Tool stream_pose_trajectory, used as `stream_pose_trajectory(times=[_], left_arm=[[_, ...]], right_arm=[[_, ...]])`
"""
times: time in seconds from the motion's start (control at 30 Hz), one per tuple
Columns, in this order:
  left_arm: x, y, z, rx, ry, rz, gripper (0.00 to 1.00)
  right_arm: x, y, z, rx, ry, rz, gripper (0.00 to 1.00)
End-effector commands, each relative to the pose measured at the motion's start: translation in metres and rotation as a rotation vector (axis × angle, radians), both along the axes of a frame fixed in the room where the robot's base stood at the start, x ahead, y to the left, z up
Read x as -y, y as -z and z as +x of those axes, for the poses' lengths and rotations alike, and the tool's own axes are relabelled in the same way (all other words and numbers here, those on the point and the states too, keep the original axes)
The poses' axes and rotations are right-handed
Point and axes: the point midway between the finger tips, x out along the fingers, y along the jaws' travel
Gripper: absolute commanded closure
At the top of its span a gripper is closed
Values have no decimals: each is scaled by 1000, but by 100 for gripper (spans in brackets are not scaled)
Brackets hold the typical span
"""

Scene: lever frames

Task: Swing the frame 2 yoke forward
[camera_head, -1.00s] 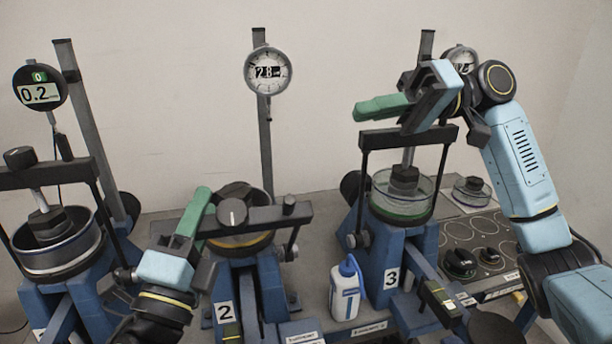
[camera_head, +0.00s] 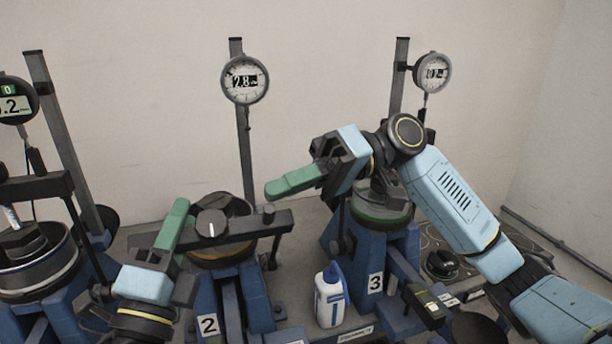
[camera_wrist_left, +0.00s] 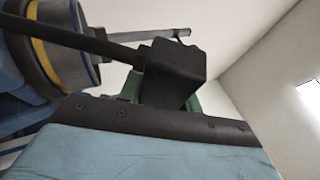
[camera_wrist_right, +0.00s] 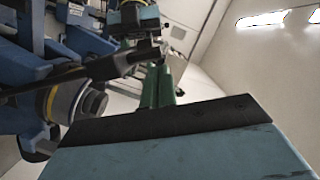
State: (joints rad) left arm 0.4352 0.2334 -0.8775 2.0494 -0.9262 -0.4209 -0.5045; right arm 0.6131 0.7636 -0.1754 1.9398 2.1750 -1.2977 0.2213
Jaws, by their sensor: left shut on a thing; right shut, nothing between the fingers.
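Frame 2 (camera_head: 208,325) is the blue stand in the middle of the head view. Its black yoke (camera_head: 252,226) lies across, in front of a round pot top with a grey knob. My left gripper (camera_head: 176,226) has its green fingers at the yoke's left end and is shut on it. In the left wrist view the yoke's dark end block (camera_wrist_left: 178,72) fills the jaws and hides most of the fingers. My right gripper (camera_head: 292,183) is shut and empty, in the air above and right of the yoke's right end. Its green fingers (camera_wrist_right: 157,88) show in the right wrist view, with the yoke beyond.
A dial gauge (camera_head: 245,79) stands on a post behind frame 2. Frame 3 (camera_head: 375,283) is at right, partly behind my right arm. A white-and-blue bottle (camera_head: 331,298) stands between frames 2 and 3. Another frame's pot (camera_head: 38,262) is at left.

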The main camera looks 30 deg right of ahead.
Motion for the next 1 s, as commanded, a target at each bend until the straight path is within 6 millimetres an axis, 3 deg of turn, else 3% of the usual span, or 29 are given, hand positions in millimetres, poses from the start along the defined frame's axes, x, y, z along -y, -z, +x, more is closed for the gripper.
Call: stream_pose_trajectory(times=[0.37, 0.6, 0.83, 0.87, 1.0], left_arm=[[1, -4, -2, 7, 5, -5, 100], [1, -4, -2, 7, 5, -5, 100], [0, -6, 0, 9, 1, -8, 100], [-1, -6, 0, 9, 0, -8, 64], [-1, -6, 0, 10, -1, -8, 46]], right_arm=[[-2, 0, 0, 2, 1, 0, 100], [-5, 9, -16, 55, -4, -13, 100], [-7, 11, -18, 57, -13, -15, 100], [-7, 11, -18, 56, -14, -15, 100], [-7, 11, -18, 56, -14, -15, 100]])
